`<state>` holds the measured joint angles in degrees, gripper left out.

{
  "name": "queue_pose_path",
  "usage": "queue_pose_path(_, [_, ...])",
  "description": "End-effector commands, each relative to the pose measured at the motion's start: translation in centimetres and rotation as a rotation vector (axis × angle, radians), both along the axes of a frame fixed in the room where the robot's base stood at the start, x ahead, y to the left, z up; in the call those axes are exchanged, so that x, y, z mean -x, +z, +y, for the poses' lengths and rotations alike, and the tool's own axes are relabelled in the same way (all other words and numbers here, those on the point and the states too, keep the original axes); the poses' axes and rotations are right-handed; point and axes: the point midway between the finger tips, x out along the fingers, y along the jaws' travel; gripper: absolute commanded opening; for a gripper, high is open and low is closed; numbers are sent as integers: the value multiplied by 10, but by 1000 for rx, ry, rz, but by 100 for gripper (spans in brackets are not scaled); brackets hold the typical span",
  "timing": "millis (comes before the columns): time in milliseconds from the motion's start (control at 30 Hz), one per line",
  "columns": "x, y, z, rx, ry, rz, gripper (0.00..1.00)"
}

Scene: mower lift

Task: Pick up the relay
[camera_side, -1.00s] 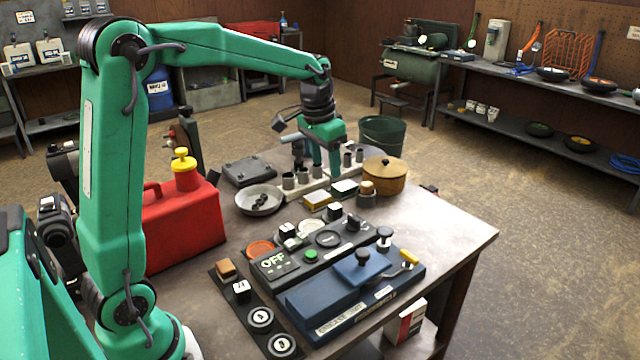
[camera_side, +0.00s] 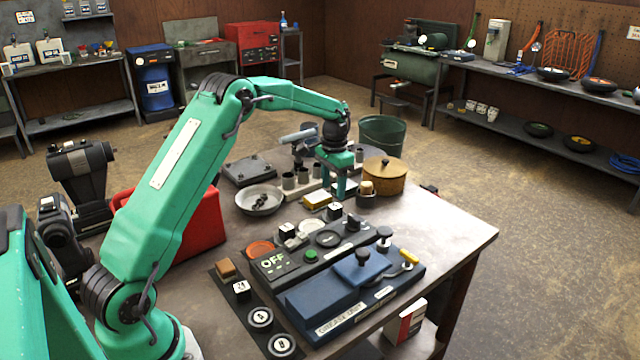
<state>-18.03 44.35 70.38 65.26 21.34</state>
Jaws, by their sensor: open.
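My gripper (camera_side: 346,190) is open and points down over the table, its fingers beside the spot where a small white-topped green box stands, now mostly hidden by them. I cannot tell whether anything is between the fingers. No part is clearly labelled as the relay.
A row of grey cups stands behind. The table's right side is clear.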

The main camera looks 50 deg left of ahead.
Motion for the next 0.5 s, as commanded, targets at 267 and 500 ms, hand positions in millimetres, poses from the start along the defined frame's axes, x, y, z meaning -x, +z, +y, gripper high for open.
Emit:
queue_pose_path(267, [0,-9,0,1,0,2,53])
queue_pose_path(500, [0,-26,0,0,0,1,53])
